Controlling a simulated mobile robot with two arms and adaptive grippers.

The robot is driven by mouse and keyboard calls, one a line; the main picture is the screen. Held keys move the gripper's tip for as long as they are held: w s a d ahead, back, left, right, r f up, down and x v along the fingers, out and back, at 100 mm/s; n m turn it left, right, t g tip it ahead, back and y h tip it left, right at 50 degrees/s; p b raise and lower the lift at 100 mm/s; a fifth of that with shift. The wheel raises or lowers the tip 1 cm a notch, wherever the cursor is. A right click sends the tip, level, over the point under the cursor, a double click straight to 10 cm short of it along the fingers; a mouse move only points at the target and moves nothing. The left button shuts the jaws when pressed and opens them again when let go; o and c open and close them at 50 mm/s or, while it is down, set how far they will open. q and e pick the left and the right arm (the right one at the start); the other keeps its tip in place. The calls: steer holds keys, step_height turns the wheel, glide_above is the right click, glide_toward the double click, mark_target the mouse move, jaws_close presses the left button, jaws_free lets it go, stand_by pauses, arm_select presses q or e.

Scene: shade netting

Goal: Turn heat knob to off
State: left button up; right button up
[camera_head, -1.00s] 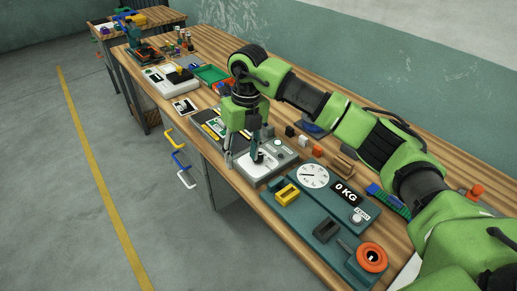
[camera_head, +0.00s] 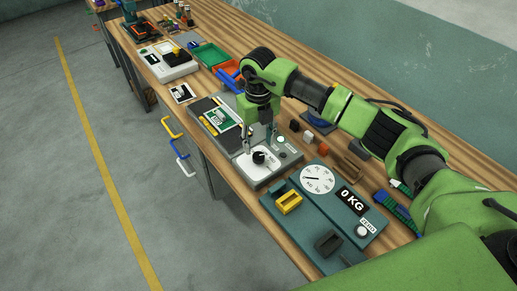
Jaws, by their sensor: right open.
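My right gripper (camera_head: 257,140) is open and empty, pointing down just behind the knob in the camera_head view. Its fingers are apart, and I cannot tell whether they touch the knob. My left gripper is not in view.
A teal scale panel (camera_head: 303,222) with a round gauge (camera_head: 317,179) and a "0 KG" display stands to the right. Small blocks (camera_head: 307,136) lie behind. Grey floor is free in front.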

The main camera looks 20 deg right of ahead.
mark_target(259, 155)
step_height(259, 155, down, 5)
steer(key=shift+w+f+p, duration=0.1)
steer(key=shift+f+p, duration=0.05)
steer(key=shift+p, duration=0.45)
steer(key=shift+f, duration=0.25)
steer(key=shift+d+f, duration=0.1)
steer(key=shift+f, duration=0.05)
steer(key=shift+c, duration=1)
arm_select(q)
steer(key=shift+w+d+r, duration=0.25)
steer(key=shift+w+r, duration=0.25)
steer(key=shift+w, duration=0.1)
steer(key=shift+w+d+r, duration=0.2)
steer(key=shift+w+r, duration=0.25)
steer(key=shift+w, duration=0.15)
arm_select(e)
steer(key=c, duration=0.9)
